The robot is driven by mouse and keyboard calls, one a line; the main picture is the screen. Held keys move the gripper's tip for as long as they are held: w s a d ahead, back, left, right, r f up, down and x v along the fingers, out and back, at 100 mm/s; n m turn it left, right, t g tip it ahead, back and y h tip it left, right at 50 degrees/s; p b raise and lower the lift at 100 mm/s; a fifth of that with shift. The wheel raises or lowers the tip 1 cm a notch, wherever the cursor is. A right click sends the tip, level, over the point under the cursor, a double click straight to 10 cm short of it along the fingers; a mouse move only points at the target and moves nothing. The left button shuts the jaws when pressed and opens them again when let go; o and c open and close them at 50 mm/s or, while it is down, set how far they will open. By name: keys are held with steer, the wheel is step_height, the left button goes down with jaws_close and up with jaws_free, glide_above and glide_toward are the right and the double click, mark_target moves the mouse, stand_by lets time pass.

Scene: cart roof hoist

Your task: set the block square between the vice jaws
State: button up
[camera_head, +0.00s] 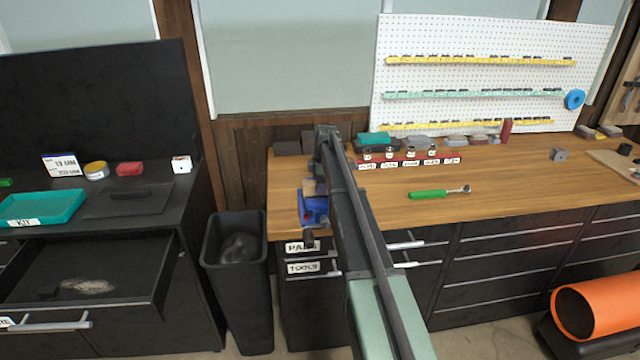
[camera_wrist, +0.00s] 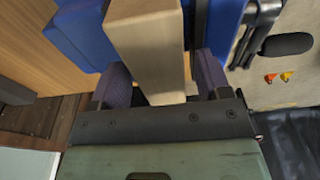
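The pale tan block (camera_wrist: 148,45) fills the middle of the wrist view. Blue vice parts show at its left (camera_wrist: 75,38) and right (camera_wrist: 222,30). The vice (camera_head: 314,210) stands at the left front of the wooden bench in the head view, partly behind my arm. My gripper (camera_wrist: 162,68) is at the block, with one dark purple finger on each side. A narrow dark strip shows between the block and the right finger; contact at the left finger is unclear. Whether the block is square in the jaws is unclear.
A green-handled tool (camera_head: 430,194) lies on the open middle of the bench. A red labelled rack (camera_head: 410,161) and a teal box (camera_head: 374,138) stand behind. A black bin (camera_head: 237,285) stands left of the bench. An open drawer (camera_head: 85,290) juts out further left.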

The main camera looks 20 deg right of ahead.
steer(key=shift+o, duration=0.2)
step_height(320, 180, up, 11)
steer(key=d+p, duration=0.1)
steer(key=p, duration=0.9)
steer(key=shift+s+d+p, duration=0.15)
steer(key=shift+s+p, duration=0.05)
steer(key=shift+p, duration=0.2)
steer(key=shift+f, duration=0.15)
